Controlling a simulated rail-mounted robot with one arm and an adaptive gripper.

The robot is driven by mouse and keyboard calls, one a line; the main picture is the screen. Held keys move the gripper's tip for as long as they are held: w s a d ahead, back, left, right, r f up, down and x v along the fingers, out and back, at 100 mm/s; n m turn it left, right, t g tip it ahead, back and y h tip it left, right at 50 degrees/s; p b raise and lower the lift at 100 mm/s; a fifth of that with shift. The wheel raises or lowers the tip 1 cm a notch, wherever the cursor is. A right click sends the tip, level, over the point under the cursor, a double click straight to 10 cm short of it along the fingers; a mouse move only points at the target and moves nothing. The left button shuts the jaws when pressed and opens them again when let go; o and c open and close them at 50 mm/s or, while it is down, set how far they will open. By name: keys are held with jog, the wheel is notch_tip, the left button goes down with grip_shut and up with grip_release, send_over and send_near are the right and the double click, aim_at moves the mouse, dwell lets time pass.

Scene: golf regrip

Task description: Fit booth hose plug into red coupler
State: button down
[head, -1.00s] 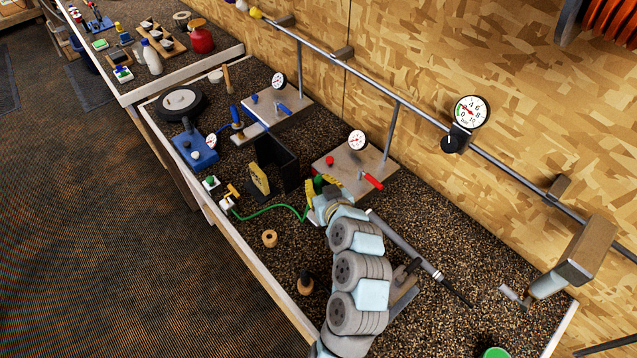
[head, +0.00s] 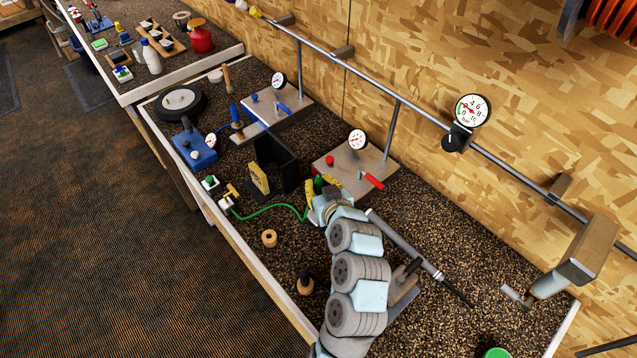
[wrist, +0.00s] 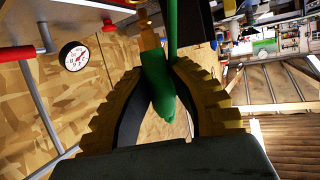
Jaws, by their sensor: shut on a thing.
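My gripper (head: 322,186) has yellow ribbed fingers. It is shut on the green hose plug (wrist: 158,85), whose brass-coloured end (wrist: 148,32) points away from the palm in the wrist view. A green hose (head: 265,210) runs left from my gripper along the bench to a small white and yellow fitting. The red coupler (head: 329,160) shows as a small red knob on the near-left part of the right-hand board (head: 345,188). It also shows as a red round part in the wrist view (wrist: 108,26), left of the plug and apart from it. My gripper is just in front of this board.
A red-handled lever (head: 373,181) and a gauge (head: 357,139) stand on the same board. A black bracket (head: 277,163) is left of my gripper. The board with blue parts (head: 275,112) lies farther back. A golf club shaft (head: 405,240) lies right of my arm.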

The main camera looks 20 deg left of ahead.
jog(key=shift+f+b, duration=1.25)
jog(key=shift+f, duration=0.2)
jog(key=c, duration=1)
grip_release()
jog(key=v, duration=1.2)
